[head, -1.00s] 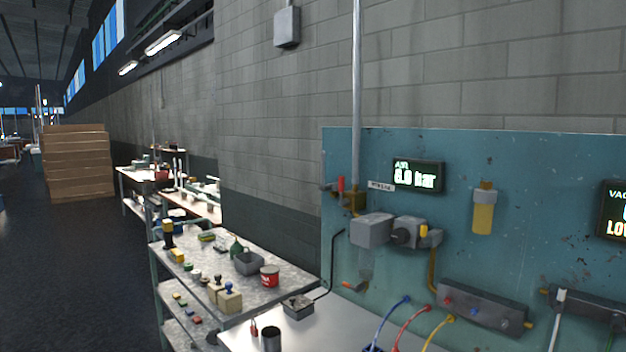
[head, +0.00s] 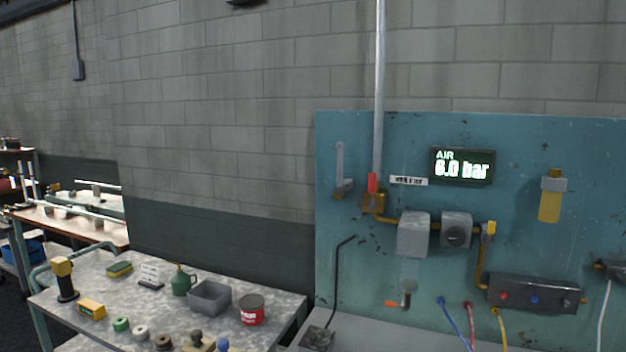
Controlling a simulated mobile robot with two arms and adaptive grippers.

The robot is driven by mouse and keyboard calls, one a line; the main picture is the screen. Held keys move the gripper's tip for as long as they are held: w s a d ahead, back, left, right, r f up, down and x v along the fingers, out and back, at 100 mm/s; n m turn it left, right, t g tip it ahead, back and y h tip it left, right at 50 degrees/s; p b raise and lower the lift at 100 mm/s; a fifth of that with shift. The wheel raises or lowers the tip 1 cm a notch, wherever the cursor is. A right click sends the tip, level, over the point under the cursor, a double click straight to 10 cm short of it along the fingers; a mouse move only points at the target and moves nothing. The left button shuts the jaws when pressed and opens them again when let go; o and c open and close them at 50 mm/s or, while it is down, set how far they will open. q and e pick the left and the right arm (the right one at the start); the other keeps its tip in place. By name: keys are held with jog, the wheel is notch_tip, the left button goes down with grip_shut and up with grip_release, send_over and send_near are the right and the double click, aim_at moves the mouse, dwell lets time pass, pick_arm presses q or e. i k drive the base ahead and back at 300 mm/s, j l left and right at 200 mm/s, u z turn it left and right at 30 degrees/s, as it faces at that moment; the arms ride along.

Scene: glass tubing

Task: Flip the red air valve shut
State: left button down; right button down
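The red air valve handle (head: 372,183) stands upright on a brass valve body (head: 374,203) at the foot of the grey vertical pipe (head: 380,90), on the left part of the teal panel (head: 335,135). A small white label (head: 408,181) sits just right of it. The display (head: 462,166) above right reads "AIR 6.0 bar". Neither of my grippers shows in the head view.
A grey regulator box (head: 413,235) and a round-knobbed unit (head: 457,231) sit right of the valve. A manifold (head: 532,294) with coloured hoses is lower right. A cart (head: 85,318) with a grey bin (head: 210,298) and red can (head: 251,310) stands left.

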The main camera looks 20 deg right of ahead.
aim_at(373, 205)
jog(key=i+j, duration=0.15)
jog(key=j, duration=0.2)
jog(key=i+j+z, duration=0.1)
jog(key=j, duration=0.25)
jog(key=i+j, duration=0.15)
jog(key=j, duration=0.2)
jog(key=i+j+z, duration=0.1)
jog(key=j, duration=0.25)
